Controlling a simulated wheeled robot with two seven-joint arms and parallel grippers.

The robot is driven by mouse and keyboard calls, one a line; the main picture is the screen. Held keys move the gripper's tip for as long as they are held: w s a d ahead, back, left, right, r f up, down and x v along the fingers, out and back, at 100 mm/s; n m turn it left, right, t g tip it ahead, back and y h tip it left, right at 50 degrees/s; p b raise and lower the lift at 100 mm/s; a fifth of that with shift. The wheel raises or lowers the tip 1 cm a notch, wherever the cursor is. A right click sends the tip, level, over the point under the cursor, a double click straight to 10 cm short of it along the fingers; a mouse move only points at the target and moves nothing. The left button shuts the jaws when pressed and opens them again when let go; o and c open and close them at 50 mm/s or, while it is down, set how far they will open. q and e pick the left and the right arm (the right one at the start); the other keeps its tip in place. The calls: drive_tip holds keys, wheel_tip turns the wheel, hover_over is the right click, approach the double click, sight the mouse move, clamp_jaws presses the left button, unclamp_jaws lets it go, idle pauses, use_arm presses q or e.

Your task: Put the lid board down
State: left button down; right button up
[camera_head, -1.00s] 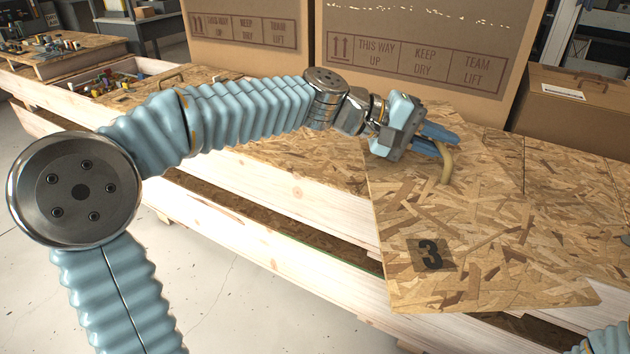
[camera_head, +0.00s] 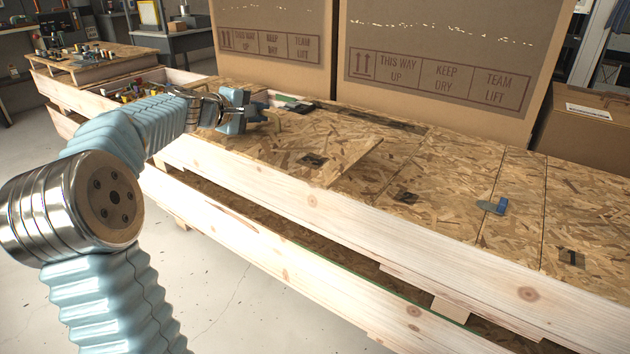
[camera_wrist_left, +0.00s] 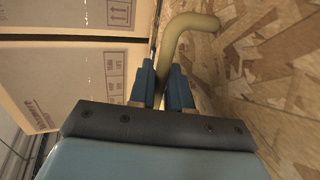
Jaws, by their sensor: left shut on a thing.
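The lid board (camera_head: 285,148) is a flat chipboard panel with a dark printed mark, lying over the long wooden crate's top in the head view. Its right end is raised a little above the neighbouring panels, so it looks tilted. My left gripper (camera_head: 262,118) is at the board's far left part, shut on its tan curved handle. In the left wrist view the blue fingers (camera_wrist_left: 161,88) close around the handle (camera_wrist_left: 182,30), with the board's chipboard face (camera_wrist_left: 265,60) at the right. Whether the board's left end touches the crate cannot be told. My right gripper is out of view.
A dark object (camera_head: 297,105) lies behind the gripper. Large cardboard boxes (camera_head: 440,65) stand behind. An open compartment with loose parts (camera_head: 140,88) is at the left.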

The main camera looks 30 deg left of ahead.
sight(293, 131)
use_arm(q)
drive_tip(key=w+d+f, duration=0.1)
drive_tip(key=d, duration=0.1)
drive_tip(key=w+d+f, duration=0.1)
drive_tip(key=d, duration=0.2)
drive_tip(key=w+d+f+b, duration=0.1)
drive_tip(key=d+f, duration=0.1)
drive_tip(key=d, duration=0.1)
drive_tip(key=shift+d+f, duration=0.1)
drive_tip(key=shift+d, duration=0.15)
drive_tip(key=d+f+b, duration=0.1)
drive_tip(key=w+d+f+b, duration=0.1)
drive_tip(key=f, duration=0.1)
drive_tip(key=d+f+b, duration=0.1)
drive_tip(key=f, duration=0.1)
drive_tip(key=shift+w+d+b, duration=0.2)
drive_tip(key=shift+d+b, duration=0.1)
drive_tip(key=shift+d, duration=0.05)
drive_tip(key=f+b, duration=0.2)
drive_tip(key=f, duration=0.1)
drive_tip(key=shift+w+d+f+b, duration=0.1)
drive_tip(key=shift+d+f+b, duration=0.2)
drive_tip(key=shift+b, duration=0.1)
drive_tip(key=shift+f, duration=0.1)
drive_tip(key=c, duration=1.1)
unclamp_jaws()
